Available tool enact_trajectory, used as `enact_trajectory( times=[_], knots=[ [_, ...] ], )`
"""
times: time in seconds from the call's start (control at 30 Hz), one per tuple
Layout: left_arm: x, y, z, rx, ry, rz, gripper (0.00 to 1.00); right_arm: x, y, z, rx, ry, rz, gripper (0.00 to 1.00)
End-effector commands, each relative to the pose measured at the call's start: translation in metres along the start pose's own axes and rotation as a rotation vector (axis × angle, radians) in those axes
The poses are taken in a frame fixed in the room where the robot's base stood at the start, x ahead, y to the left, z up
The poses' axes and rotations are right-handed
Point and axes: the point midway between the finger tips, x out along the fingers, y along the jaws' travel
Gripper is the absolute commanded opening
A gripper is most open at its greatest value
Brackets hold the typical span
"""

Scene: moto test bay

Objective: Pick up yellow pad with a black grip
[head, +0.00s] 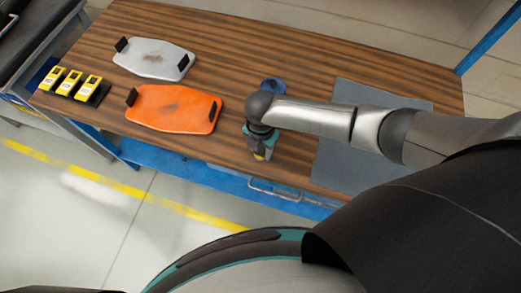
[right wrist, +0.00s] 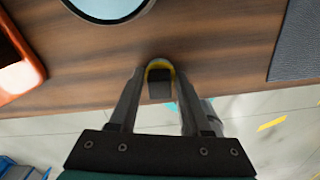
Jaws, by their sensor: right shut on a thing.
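The yellow pad with a black grip shows in the right wrist view (right wrist: 159,84) as a yellow rounded edge around a black block, between my fingers. In the head view only a bit of its yellow (head: 259,157) shows below the gripper. My right gripper (head: 261,152) is shut on it near the front edge of the wooden table. Its two fingers also show in the right wrist view (right wrist: 157,95). Most of the pad is hidden in the head view. My left gripper is not in view.
An orange board (head: 172,108) with black handles lies left of my gripper, with a similar grey board (head: 152,58) behind it. Several yellow boxes (head: 71,83) stand at the table's left end. A blue round thing (head: 272,85) lies behind my wrist. A grey mat (head: 345,160) lies to the right.

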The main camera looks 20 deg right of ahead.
Motion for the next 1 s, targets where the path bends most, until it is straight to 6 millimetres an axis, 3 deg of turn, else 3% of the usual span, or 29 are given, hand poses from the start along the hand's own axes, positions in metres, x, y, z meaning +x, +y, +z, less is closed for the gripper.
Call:
enact_trajectory(
  times=[0.03,0.23,0.67,0.87,1.0],
  knots=[
    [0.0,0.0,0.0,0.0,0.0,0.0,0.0,0.0,0.0,0.0,0.0,0.0,0.0,0.23],
    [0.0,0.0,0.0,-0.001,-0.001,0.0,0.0,0.0,0.0,0.0,0.0,0.0,0.0,0.01],
    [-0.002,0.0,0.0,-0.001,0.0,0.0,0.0,-0.006,0.0,0.001,0.0,0.0,0.001,0.0],
    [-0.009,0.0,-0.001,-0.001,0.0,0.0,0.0,-0.031,0.001,0.001,0.0,-0.001,0.003,0.0],
    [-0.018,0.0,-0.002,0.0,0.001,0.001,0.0,-0.067,0.001,0.001,-0.001,-0.003,0.005,0.0]
  ],
)
